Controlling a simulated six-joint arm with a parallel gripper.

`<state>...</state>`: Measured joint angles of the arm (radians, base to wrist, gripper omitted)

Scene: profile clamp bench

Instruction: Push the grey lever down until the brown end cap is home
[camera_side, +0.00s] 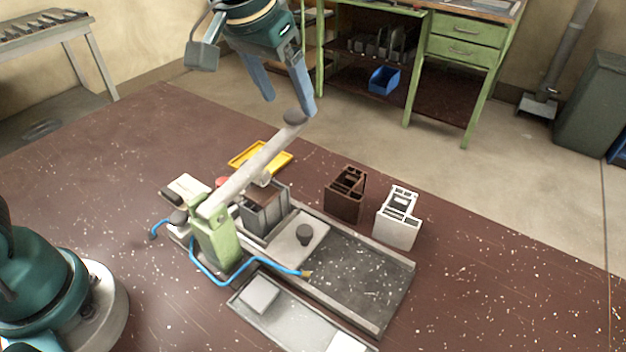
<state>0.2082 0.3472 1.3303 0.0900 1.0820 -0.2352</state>
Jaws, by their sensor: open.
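The grey lever (248,178) slants up to the right from a green bracket (215,240), with a round grey knob (295,117) at its raised end. My gripper (288,104) is open above the lever, fingers pointing down. The knob shows beside the right fingertip; I cannot tell if they touch. A grey clamp block (265,216) under the lever holds a brown piece (262,196), partly hidden by the lever. It may be the end cap; how far in it sits cannot be told. A separate brown profile block (345,196) stands on the table to the right.
A white profile block (398,218) stands beside the brown one. A yellow tray (277,164) lies behind the clamp. A blue hose (207,269) curls around the bracket. A grey tray (300,318) lies in front. The brown table (110,160) is clear at the back left.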

